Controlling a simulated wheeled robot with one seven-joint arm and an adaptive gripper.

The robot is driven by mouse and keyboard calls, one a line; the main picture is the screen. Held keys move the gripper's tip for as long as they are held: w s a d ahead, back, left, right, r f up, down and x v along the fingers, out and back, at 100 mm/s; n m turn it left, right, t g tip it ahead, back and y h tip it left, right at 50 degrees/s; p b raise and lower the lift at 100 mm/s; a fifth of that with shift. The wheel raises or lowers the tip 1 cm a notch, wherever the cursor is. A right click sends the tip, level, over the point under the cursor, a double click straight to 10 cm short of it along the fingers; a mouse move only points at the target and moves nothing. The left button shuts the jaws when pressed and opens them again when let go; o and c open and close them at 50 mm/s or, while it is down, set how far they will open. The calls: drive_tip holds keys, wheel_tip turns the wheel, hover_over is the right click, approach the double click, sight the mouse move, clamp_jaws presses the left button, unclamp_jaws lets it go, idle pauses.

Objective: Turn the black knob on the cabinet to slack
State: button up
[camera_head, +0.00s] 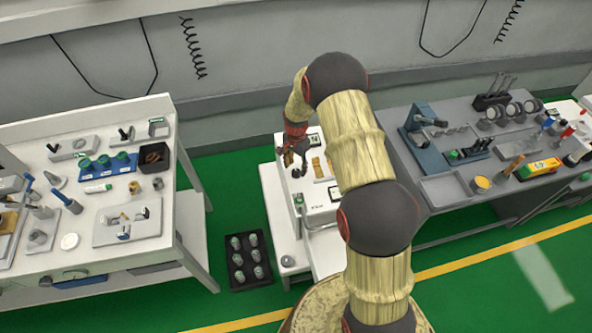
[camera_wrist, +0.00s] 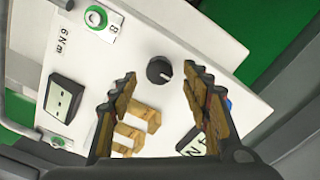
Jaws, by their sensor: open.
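The black knob (camera_wrist: 160,71) shows in the wrist view on the white top panel of the cabinet (camera_wrist: 205,42). It is round with a pale pointer mark. My gripper (camera_wrist: 160,85) is open, with its two jaws on either side of the knob in the picture; I cannot tell how far above it they are. No contact shows. I cannot read any word for slack.
Brass-coloured blocks (camera_wrist: 135,130) and a black display (camera_wrist: 63,97) sit near the knob. A green-ringed fitting (camera_wrist: 95,17) is at the panel's upper left. A white table (camera_head: 165,215) stands left and a grey table (camera_head: 440,205) right. A black tray (camera_head: 238,284) lies on the floor.

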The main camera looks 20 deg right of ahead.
sight(296, 173)
drive_tip(key=shift+f, duration=1.3)
drive_tip(key=shift+c, duration=0.9)
drive_tip(key=c, duration=1)
